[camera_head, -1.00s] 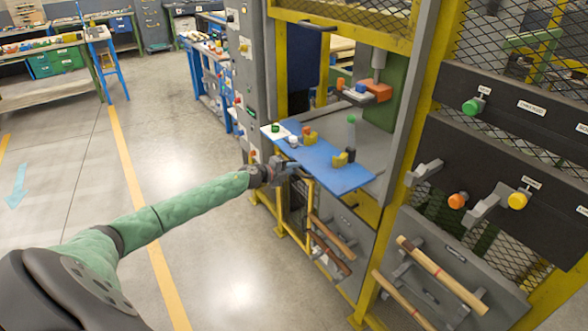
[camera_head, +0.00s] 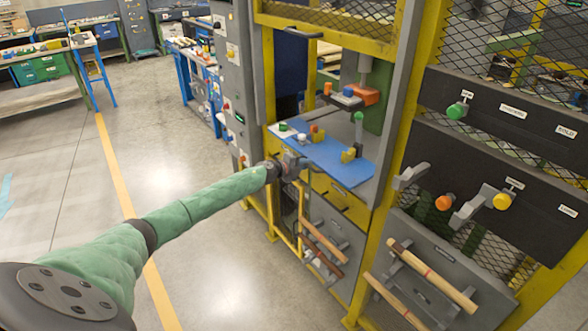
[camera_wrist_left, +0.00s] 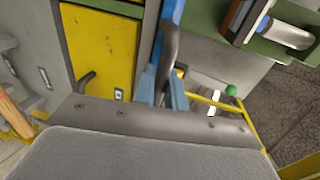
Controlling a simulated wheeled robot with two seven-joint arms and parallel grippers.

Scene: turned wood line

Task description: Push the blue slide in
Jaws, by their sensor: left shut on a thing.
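The blue slide (camera_head: 352,172) is a flat blue board in the yellow-framed machine, with small blocks and pegs on it. It sits over a yellow drawer front (camera_head: 338,196), with its front edge near the machine's front. My left gripper (camera_head: 291,163) is at the slide's front edge, toward its left end, and is shut on its handle. The fingertips' exact contact is hard to see. My right gripper is out of view.
A green-knobbed lever (camera_head: 359,128) stands by the slide, under an orange-tipped press part (camera_head: 362,94). Yellow posts and a grey control column (camera_head: 232,80) flank the opening. Levers with coloured knobs and wooden-handled tools are at the right. The floor at left is clear.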

